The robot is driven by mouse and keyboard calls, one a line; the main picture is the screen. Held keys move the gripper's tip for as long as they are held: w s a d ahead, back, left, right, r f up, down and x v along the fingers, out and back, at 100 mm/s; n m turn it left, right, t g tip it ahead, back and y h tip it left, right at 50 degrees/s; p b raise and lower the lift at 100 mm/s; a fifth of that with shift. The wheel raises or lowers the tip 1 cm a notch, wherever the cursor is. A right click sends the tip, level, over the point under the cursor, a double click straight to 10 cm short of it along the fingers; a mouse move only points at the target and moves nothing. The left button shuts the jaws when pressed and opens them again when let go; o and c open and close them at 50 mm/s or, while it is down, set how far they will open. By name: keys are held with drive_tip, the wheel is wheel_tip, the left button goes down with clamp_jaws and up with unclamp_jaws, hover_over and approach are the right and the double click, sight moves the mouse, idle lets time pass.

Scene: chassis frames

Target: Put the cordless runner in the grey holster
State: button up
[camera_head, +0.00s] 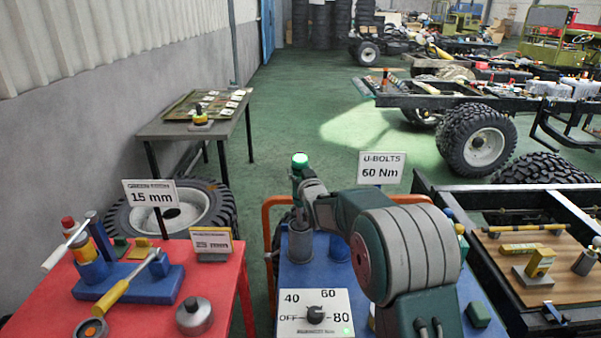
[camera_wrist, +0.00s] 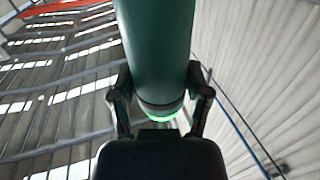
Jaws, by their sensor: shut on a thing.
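The cordless runner is a dark green cylinder with a lit green ring; in the head view its glowing top (camera_head: 300,159) stands upright above the blue cart. In the wrist view its green body (camera_wrist: 156,50) runs between the two fingers. My gripper (camera_wrist: 160,103) is shut on it; in the head view my gripper (camera_head: 299,178) is small and partly hidden by my wrist. The grey holster (camera_head: 300,243) is an upright cup on the blue cart, directly below the runner in the picture. I cannot tell whether the runner's lower end is inside it.
A dial panel (camera_head: 315,312) is at the cart's front, and a "U-BOLTS 60 Nm" sign (camera_head: 381,167) stands behind. A red table (camera_head: 140,318) with tools is at left. A chassis frame (camera_head: 490,290) is at right. Green floor is clear beyond the cart.

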drive_tip(key=o, duration=1.3)
drive_tip(key=shift+o, duration=0.2)
drive_tip(key=s+d+r+m+g+h, duration=0.15)
drive_tip(key=s+d, duration=0.25)
drive_tip(key=s, duration=0.5)
drive_tip(key=s+d+r+g+h, duration=0.15)
drive_tip(key=s+d, duration=0.25)
drive_tip(key=s, duration=0.6)
drive_tip(key=s+d+r+m+g+h, duration=0.1)
drive_tip(key=s+d+g, duration=0.25)
drive_tip(key=s, duration=0.55)
drive_tip(key=s+d+f+g, duration=0.1)
drive_tip(key=s+d+g, duration=0.1)
drive_tip(key=s, duration=0.9)
drive_tip(key=s+d+f+g, duration=0.1)
drive_tip(key=s+f+g, duration=0.1)
drive_tip(key=s, duration=0.9)
drive_tip(key=shift+s+d+f+g+h, duration=0.2)
drive_tip(key=shift+d+g+h, duration=0.15)
drive_tip(key=shift+g, duration=0.3)
drive_tip(key=shift+m, duration=0.25)
